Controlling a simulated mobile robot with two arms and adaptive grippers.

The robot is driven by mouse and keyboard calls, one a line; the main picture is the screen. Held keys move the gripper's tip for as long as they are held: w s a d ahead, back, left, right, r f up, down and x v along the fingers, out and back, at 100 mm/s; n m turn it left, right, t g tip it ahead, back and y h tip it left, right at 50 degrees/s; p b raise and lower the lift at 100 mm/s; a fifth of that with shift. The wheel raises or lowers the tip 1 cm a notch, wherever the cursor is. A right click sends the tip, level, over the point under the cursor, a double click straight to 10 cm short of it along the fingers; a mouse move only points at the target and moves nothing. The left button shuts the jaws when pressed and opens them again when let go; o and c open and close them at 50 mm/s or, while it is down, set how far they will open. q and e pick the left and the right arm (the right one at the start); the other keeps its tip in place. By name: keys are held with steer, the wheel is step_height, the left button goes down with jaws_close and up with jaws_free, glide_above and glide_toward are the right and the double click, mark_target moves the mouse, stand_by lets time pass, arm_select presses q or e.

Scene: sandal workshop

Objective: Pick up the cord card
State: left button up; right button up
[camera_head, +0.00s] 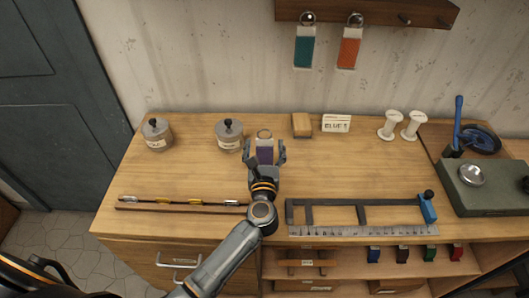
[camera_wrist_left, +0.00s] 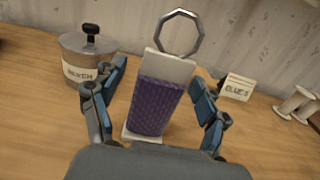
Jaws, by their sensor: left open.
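A cord card (camera_head: 265,152) wound with purple cord stands upright on the bench near the middle. In the left wrist view the card (camera_wrist_left: 157,105) has a pale top, a pale foot and a metal ring above. My left gripper (camera_head: 264,158) is open, with one finger on each side of the card. In the left wrist view the fingers (camera_wrist_left: 158,80) show gaps to the card on both sides. A teal cord card (camera_head: 305,47) and an orange cord card (camera_head: 348,48) hang from the wall rail (camera_head: 380,12). My right gripper is not in view.
A lidded metal pot (camera_head: 229,135) stands close left of the gripper, and another pot (camera_head: 157,135) farther left. A wooden block (camera_head: 301,125), a label card (camera_head: 336,123) and two white spools (camera_head: 389,126) stand behind. A measuring gauge (camera_head: 370,213) lies front right.

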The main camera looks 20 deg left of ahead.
mark_target(265, 141)
arm_select(q)
steer(key=shift+c, duration=1.2)
steer(key=c, duration=1.1)
steer(key=shift+o, duration=0.2)
steer(key=shift+r, duration=0.15)
steer(key=shift+r, duration=0.2)
step_height(265, 141, up, 2)
steer(key=shift+r, duration=0.15)
steer(key=s+a+r, duration=0.2)
steer(key=s+r, duration=0.8)
steer(key=s, duration=0.4)
